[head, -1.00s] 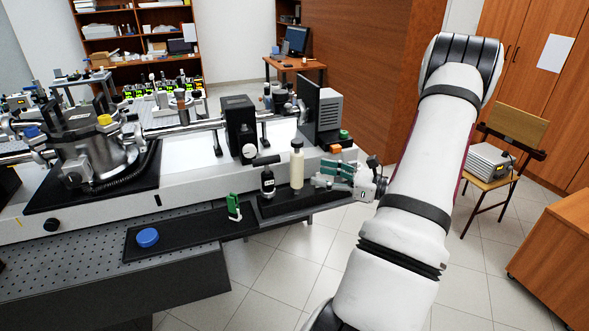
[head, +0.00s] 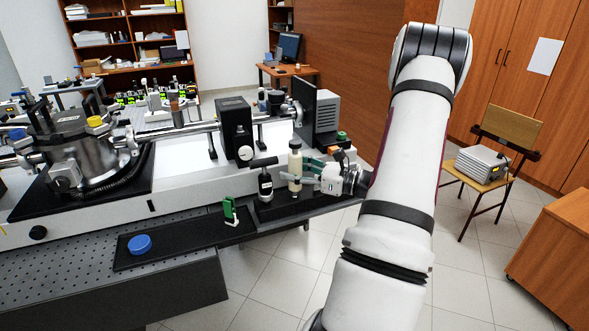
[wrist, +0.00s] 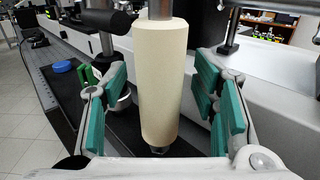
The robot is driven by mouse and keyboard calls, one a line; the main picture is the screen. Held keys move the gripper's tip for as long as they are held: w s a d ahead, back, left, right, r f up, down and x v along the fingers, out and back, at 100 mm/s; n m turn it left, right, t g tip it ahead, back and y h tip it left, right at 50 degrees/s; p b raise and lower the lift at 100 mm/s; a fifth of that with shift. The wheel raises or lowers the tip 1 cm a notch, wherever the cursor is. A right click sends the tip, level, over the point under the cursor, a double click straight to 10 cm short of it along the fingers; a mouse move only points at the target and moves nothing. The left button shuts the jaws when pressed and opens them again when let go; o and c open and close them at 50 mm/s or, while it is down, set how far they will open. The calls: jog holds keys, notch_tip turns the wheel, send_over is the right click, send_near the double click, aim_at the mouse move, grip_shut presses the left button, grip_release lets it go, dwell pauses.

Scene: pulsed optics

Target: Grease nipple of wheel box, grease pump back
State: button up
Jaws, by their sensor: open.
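A cream cylinder (head: 295,165), which looks like the grease pump, stands upright on the black tray at the right end of the bench. In the wrist view the cream cylinder (wrist: 160,80) has a grey metal neck above and a small dark tip below. My gripper (head: 312,170) is open and reaches in from the right at its height. In the wrist view its green-padded fingers (wrist: 165,105) stand either side of the cylinder, with gaps on both sides. A black box (head: 238,130) with a pale round knob stands behind; I cannot tell if it is the wheel box. No grease nipple is discernible.
A black T-handled tool (head: 265,184) stands close left of the cylinder. A green clip (head: 230,209) and blue lid (head: 139,244) are on the front tray (head: 185,237). A dark upright panel (head: 326,115) stands behind the gripper. The floor in front is clear.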

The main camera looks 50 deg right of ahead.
aim_at(295, 146)
jog(key=shift+c, duration=0.6)
grip_shut()
jog(key=shift+s+r+p, duration=0.1)
jog(key=shift+r+p, duration=1.9)
jog(key=shift+r, duration=1.45)
